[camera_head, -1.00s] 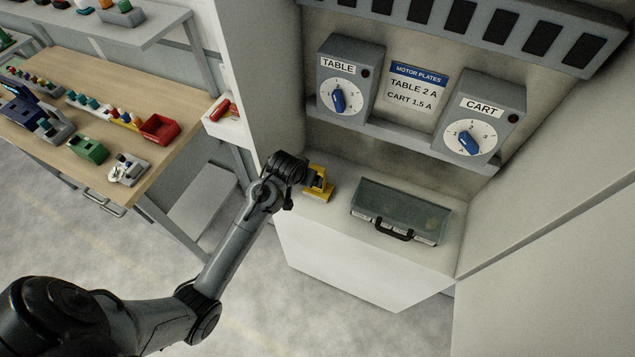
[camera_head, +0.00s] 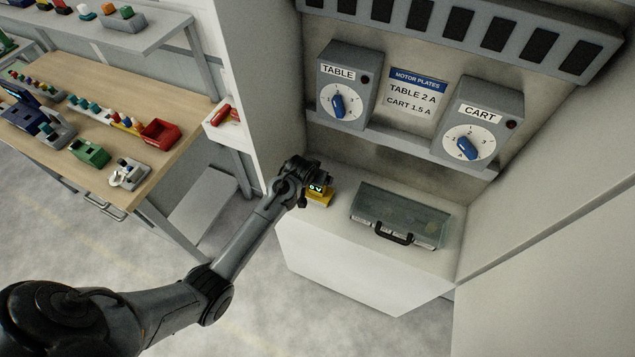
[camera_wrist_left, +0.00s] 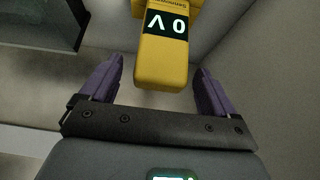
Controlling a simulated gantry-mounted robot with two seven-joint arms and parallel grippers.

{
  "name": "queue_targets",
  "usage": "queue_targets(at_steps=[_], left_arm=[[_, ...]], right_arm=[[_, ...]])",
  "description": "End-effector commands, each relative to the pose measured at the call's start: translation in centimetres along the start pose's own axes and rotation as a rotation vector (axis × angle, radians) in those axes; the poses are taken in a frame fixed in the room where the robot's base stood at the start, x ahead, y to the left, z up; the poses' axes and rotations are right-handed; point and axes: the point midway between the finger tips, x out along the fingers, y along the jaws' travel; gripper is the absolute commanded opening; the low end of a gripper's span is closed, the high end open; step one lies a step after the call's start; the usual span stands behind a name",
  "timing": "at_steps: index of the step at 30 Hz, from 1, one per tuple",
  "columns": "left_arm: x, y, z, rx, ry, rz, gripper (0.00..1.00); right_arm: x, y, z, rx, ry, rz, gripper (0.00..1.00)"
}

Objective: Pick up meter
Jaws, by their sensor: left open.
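The yellow meter (camera_head: 319,196) stands on the white bench at its left end, partly hidden by my left wrist. In the left wrist view the meter (camera_wrist_left: 162,62) shows a lit display reading "0 V", upside down. My left gripper (camera_head: 314,180) is over and beside the meter in the head view. In the left wrist view the open left gripper (camera_wrist_left: 158,75) has one purple finger on each side of the meter's near end. Gaps show between the fingers and the meter, and nothing is held. My right gripper is not in view.
A grey case with a clear lid and black handle (camera_head: 397,238) lies to the right of the meter on the white bench (camera_head: 345,262). The TABLE (camera_head: 346,85) and CART (camera_head: 474,128) dial boxes are above. A wooden table (camera_head: 185,135) with parts stands left.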

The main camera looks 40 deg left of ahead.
Motion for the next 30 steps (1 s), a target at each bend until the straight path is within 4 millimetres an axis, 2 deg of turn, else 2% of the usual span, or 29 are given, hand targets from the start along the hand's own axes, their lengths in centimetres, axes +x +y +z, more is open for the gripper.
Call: queue_targets(at_steps=[6,15,27,30], left_arm=[[1.7,-0.1,0.0,0.000,0.000,-0.001,0.89],[2.0,0.0,0.0,0.000,0.001,-0.001,0.89],[1.9,0.0,0.0,0.000,0.000,-0.001,0.28],[1.9,0.0,-0.1,0.000,0.001,-0.001,0.22]], right_arm=[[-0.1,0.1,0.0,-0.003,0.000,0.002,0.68],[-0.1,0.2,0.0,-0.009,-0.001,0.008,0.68],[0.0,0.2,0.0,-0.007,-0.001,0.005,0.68],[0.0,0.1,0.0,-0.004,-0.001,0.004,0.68]])
